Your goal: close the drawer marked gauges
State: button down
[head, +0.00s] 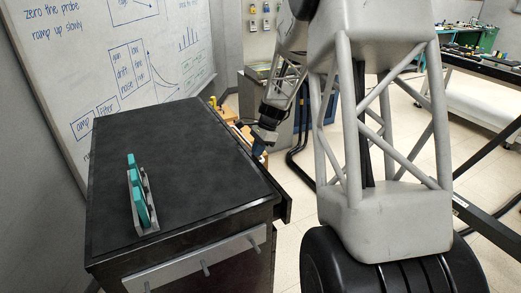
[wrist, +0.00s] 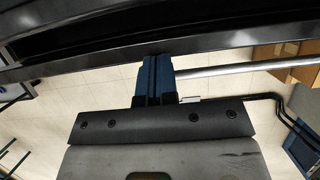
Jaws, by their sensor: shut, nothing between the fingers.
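A black cabinet (head: 190,165) stands beside me. A dark drawer front (head: 286,208) sticks out a little from its right side; no label can be read, so I cannot tell whether it is the one marked gauges. My gripper (head: 259,152) is low beside the cabinet's right edge, farther back. In the wrist view my gripper (wrist: 156,60) has its blue fingers shut together and empty. Their tips meet the edge of a long dark panel (wrist: 130,50) in the picture; whether they touch it is unclear. A silver bar (wrist: 235,70) runs right of the fingers.
A grey rack with teal pieces (head: 142,197) stands on the cabinet top. A silver rail (head: 195,260) runs along the near side. Tan wooden pieces (head: 247,137) show beyond the cabinet, by my gripper. A whiteboard (head: 110,60) is at left. Open floor (head: 290,225) lies right of the cabinet.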

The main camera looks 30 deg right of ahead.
jog(key=shift+s+f, duration=0.1)
jog(key=shift+f, duration=0.2)
jog(key=shift+d, duration=0.9)
jog(key=d+v, duration=0.1)
jog(key=v, duration=1)
jog(key=shift+d, duration=0.4)
jog(key=shift+f, duration=0.2)
jog(key=w+d+f+h, duration=0.1)
jog(key=w+d, duration=0.4)
jog(key=d, duration=0.4)
jog(key=shift+f, duration=0.35)
jog(key=shift+f, duration=0.2)
